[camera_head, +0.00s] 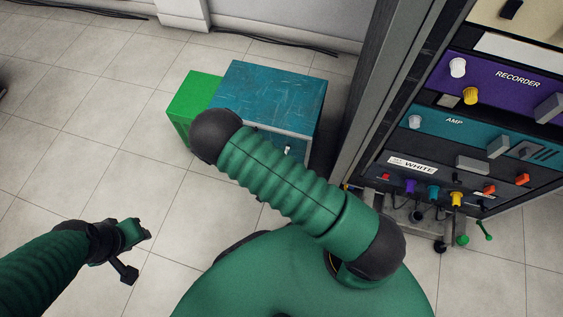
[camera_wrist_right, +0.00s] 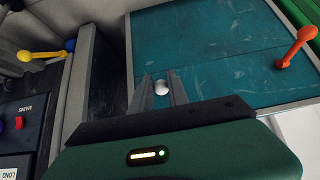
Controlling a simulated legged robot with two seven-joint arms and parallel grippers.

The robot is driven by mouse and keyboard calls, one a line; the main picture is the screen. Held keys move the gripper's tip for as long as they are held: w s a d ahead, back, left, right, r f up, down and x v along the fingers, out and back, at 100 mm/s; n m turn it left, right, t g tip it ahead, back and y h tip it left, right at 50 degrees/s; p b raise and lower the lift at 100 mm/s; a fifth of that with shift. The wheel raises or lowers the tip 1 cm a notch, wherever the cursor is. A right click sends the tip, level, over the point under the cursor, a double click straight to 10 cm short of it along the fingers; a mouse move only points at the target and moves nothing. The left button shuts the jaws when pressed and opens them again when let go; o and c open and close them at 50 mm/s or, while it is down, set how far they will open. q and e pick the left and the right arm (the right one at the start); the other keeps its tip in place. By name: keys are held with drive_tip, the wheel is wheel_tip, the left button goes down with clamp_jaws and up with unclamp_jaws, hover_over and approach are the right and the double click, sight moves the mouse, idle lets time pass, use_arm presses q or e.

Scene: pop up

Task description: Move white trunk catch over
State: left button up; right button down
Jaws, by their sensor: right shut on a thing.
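A teal trunk (camera_head: 270,90) with a scuffed top stands on the floor left of the rack. In the right wrist view its teal face (camera_wrist_right: 215,50) fills the upper middle. The white catch (camera_wrist_right: 161,87) shows as a small round white knob between the fingers of my right gripper (camera_wrist_right: 160,92), which is shut on it. A small white piece (camera_head: 288,150) shows on the trunk's front. My left gripper (camera_head: 140,243) is over bare floor at lower left, away from the trunk; its finger gap is unclear.
A green box (camera_head: 188,102) adjoins the trunk's left side. The equipment rack (camera_head: 455,125), with coloured knobs and a WHITE label, stands close at right. Floor at left is clear.

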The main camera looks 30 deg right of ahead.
drive_tip(key=shift+s+a+f+b, duration=0.15)
drive_tip(key=shift+f+b, duration=0.1)
drive_tip(key=shift+f, duration=0.25)
drive_tip(key=shift+a+f+b, duration=0.1)
drive_tip(key=shift+f+b, duration=0.15)
drive_tip(key=shift+f, duration=0.35)
drive_tip(key=shift+f+b, duration=0.65)
drive_tip(key=shift+f, duration=0.2)
drive_tip(key=shift+d+f, duration=0.1)
drive_tip(key=shift+w+d+f+b, duration=0.1)
drive_tip(key=shift+w+f+b, duration=0.1)
drive_tip(key=shift+f+b, duration=0.2)
drive_tip(key=c, duration=1.3)
unclamp_jaws()
drive_tip(key=shift+o, duration=0.2)
